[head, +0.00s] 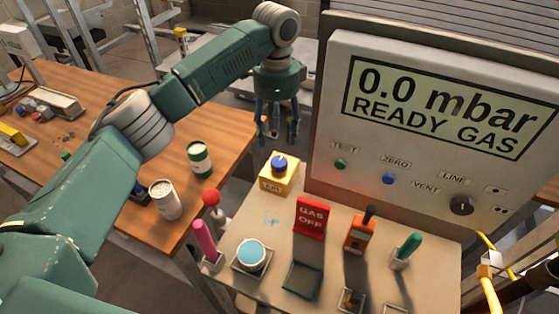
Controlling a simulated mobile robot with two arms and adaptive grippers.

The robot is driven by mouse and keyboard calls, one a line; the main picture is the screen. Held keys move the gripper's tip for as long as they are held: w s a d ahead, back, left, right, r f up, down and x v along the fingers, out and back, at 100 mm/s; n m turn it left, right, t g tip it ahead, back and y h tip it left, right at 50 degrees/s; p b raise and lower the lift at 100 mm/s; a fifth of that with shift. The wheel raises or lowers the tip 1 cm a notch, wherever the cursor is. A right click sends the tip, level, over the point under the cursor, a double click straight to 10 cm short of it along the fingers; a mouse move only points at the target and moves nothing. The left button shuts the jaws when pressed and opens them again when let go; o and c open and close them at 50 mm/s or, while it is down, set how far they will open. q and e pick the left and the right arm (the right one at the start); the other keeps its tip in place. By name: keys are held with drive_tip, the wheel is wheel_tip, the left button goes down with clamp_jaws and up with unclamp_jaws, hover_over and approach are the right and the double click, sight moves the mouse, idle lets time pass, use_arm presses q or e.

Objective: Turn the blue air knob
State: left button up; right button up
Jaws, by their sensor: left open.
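The blue air knob (279,163) sits on top of a yellow block (280,181) with a small dark-lettered label that is hard to read. The block stands at the back left of the beige bench top. My left gripper (277,134) hangs pointing down above and behind the knob in the head view, with its fingers spread and nothing between them. A gap shows between the fingertips and the knob. My right gripper is not in view.
A grey panel (335,120) reading 0.0 mbar READY GAS stands at right. A red GAS OFF sign (311,218), orange switch (359,232), green lever (406,250), light-blue round button (251,254) and red-ball lever (212,199) share the bench. Cans stand on the wooden table (225,134).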

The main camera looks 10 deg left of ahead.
use_arm(q)
drive_tip(key=f, duration=0.1)
drive_tip(key=p, duration=0.1)
hover_over(278, 161)
drive_tip(key=f, duration=0.4)
drive_tip(key=shift+s+f, duration=0.2)
drive_tip(key=shift+f, duration=0.05)
wheel_tip(278, 161, down, 5)
drive_tip(key=shift+w+f+p, duration=0.15)
drive_tip(key=shift+f+p, duration=0.05)
drive_tip(key=shift+p, duration=0.5)
drive_tip(key=shift+f, duration=0.4)
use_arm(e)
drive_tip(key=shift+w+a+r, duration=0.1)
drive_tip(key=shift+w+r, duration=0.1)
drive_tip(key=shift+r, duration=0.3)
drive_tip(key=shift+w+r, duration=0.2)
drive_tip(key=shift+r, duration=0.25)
use_arm(q)
drive_tip(key=shift+c, duration=0.2)
drive_tip(key=c, duration=1.1)
